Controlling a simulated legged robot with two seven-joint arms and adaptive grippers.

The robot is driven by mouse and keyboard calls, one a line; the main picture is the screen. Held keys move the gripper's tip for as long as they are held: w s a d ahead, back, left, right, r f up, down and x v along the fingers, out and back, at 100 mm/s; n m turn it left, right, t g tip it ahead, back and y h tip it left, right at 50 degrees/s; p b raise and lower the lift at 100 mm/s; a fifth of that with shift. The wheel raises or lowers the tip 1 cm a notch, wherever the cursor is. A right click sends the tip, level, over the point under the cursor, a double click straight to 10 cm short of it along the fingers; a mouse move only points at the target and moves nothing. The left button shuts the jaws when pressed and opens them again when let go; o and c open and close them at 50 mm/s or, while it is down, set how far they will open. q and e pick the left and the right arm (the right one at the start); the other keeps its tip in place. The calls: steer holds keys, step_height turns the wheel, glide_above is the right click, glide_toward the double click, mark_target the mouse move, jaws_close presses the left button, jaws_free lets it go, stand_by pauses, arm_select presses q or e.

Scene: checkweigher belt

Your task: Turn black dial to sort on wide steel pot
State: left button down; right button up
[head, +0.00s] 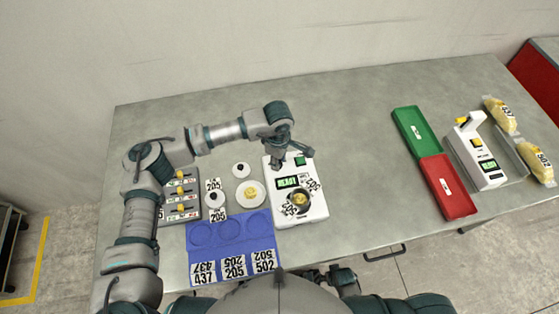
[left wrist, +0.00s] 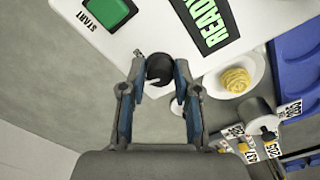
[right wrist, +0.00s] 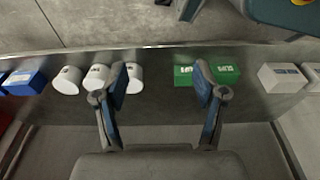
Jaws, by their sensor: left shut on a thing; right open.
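The black dial (left wrist: 159,69) is on the white weigher near its READY display (left wrist: 208,25) and green START button (left wrist: 108,10). My left gripper (left wrist: 160,72) is shut on the dial, with a fingertip on each side. In the head view my left gripper (head: 282,163) reaches down over the far left part of the weigher (head: 311,212) and hides the dial. A dark, wide pot (head: 297,199) with yellow contents stands on the weigher, with 502 tags beside it. My right gripper (right wrist: 160,82) is open and empty.
A blue mat (head: 233,222) with circles and number tags lies left of the weigher. A plate of yellow food (head: 250,193) and small white pots stand near it. Green (head: 414,131) and red (head: 447,187) trays lie to the right, past clear table. Boxes and cups show in the right wrist view.

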arm_select(q)
steer(key=shift+a+f+m+b, duration=0.25)
steer(key=shift+m+b, duration=0.15)
steer(key=shift+m, duration=0.3)
arm_select(e)
steer(key=shift+w+a+r, duration=0.1)
steer(key=shift+w+r, duration=0.2)
steer(key=shift+r, duration=0.4)
steer(key=shift+w+r, duration=0.3)
steer(key=shift+r, duration=0.4)
arm_select(q)
steer(key=c, duration=0.8)
jaws_free()
steer(key=shift+w, duration=0.2)
arm_select(e)
steer(key=shift+w+a, duration=0.1)
arm_select(q)
steer(key=shift+r, duration=0.15)
step_height(320, 180, up, 12)
steer(key=shift+f, duration=0.15)
